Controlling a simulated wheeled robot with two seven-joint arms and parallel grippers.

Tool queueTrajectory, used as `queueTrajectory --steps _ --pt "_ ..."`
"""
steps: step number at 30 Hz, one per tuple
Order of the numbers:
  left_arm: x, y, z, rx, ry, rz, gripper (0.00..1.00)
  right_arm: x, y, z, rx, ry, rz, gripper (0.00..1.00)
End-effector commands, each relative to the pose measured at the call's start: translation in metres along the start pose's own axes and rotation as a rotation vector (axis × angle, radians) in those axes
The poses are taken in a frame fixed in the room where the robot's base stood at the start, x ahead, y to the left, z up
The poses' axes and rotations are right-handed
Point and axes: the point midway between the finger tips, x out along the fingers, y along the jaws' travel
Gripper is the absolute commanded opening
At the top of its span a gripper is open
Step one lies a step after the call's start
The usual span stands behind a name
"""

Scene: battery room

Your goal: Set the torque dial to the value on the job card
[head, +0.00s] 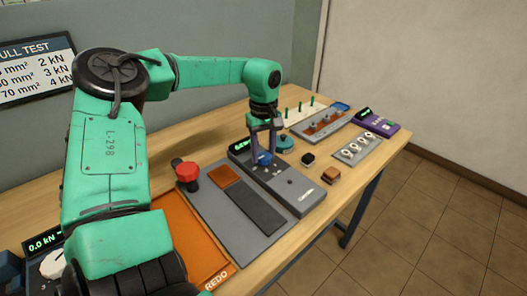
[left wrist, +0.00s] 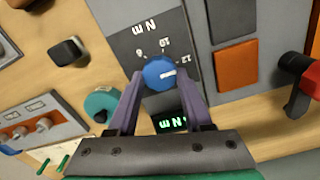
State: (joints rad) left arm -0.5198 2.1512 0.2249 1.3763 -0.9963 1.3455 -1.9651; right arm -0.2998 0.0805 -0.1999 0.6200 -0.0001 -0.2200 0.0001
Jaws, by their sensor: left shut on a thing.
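The blue torque dial (head: 264,158) sits on a dark grey tester on the bench. It also shows in the left wrist view (left wrist: 159,73), where its white pointer line points right, close to the 12 mark; 8 and 10 marks lie along the same arc. My left gripper (head: 263,151) reaches down from above, its two fingers on either side of the dial, shut on it. The tester's green display (left wrist: 170,122) is partly hidden by the gripper and its digits are unclear. No job card for torque can be picked out. My right gripper is not in view.
A wall board (head: 36,68) lists pull test values. A red knob (head: 187,172) stands left of the tester, near an orange REDO tray (head: 185,235). A teal round part (head: 285,142), a black block (head: 308,159) and a brown block (head: 330,175) lie close by.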

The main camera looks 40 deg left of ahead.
Motion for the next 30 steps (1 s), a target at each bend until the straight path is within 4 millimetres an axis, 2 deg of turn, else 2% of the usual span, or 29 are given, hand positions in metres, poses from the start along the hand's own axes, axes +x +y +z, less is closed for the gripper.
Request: queueTrajectory --steps 1,13,14,15,16,26,30 --pt "-0.005 0.003 -0.002 0.004 0.009 0.013 0.0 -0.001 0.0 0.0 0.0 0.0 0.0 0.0" --pt "-0.004 0.003 -0.002 0.011 0.009 0.013 0.0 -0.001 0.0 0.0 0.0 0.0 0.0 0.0" --pt "-0.004 0.003 -0.002 0.011 0.009 0.013 0.58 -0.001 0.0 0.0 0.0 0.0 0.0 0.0" --pt "-0.004 0.003 -0.002 0.011 0.008 0.011 0.74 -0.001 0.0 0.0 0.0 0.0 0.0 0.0" --pt "-0.004 0.002 -0.002 0.011 0.007 0.01 0.81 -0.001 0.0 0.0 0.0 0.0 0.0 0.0" --pt "-0.003 0.001 -0.001 0.01 0.003 0.004 0.81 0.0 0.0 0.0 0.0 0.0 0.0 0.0" --pt "-0.023 0.002 -0.001 0.01 0.005 0.007 0.81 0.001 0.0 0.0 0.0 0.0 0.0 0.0"
